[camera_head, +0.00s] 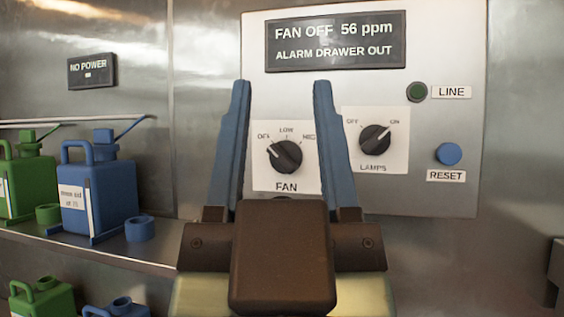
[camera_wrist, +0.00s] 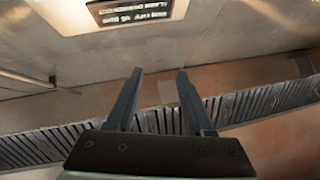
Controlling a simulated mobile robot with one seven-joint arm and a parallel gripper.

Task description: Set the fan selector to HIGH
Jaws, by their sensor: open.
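The fan selector (camera_head: 285,157) is a black round knob on a white plate labelled FAN, with marks OFF, LOW and a third mark partly hidden by my right finger. Its white pointer line is turned up and left, toward OFF. My gripper (camera_head: 282,84) is open and empty. In the head view its two blue fingers stand on either side of the knob, nearer the camera; I cannot tell the remaining distance. The wrist view shows the open fingers (camera_wrist: 159,72) with nothing between them. The fan selector cannot be made out there.
The display (camera_head: 335,41) reads FAN OFF 56 ppm, ALARM DRAWER OUT. The lamps knob (camera_head: 374,139), pointing to ON, sits close right of my right finger. Blue (camera_head: 97,195) and green jugs stand on a left shelf.

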